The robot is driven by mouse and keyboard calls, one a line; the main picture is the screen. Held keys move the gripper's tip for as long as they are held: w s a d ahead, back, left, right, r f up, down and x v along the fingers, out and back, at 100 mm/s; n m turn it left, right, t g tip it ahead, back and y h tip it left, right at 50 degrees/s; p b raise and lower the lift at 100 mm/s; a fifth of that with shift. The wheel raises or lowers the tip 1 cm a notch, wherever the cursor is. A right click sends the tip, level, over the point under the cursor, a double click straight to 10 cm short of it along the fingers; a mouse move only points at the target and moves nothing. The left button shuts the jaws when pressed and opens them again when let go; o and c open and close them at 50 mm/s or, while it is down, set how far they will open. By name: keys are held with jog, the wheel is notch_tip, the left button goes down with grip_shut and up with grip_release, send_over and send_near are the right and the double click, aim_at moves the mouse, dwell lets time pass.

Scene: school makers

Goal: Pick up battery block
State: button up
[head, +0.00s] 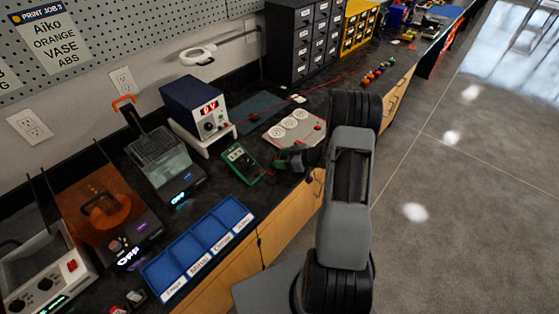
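My gripper (287,161) is low over the front edge of the black bench (262,188), just right of the green multimeter (241,163) and below the pale board with round white discs (292,127). My arm comes in from the lower right and covers part of the bench behind it. The gripper is small and dark here, so I cannot tell whether its fingers are open or shut, or whether anything is between them. I cannot pick out the battery block with certainty. It may be hidden by my gripper or arm, or too small to tell.
A blue power supply (196,108) stands on a white stand behind the multimeter. A blue labelled compartment tray (199,249) lies along the front edge at left. Small colored parts (377,73) lie farther along the bench. Open grey floor (460,190) is at right.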

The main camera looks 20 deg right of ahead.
jog(key=c, duration=0.8)
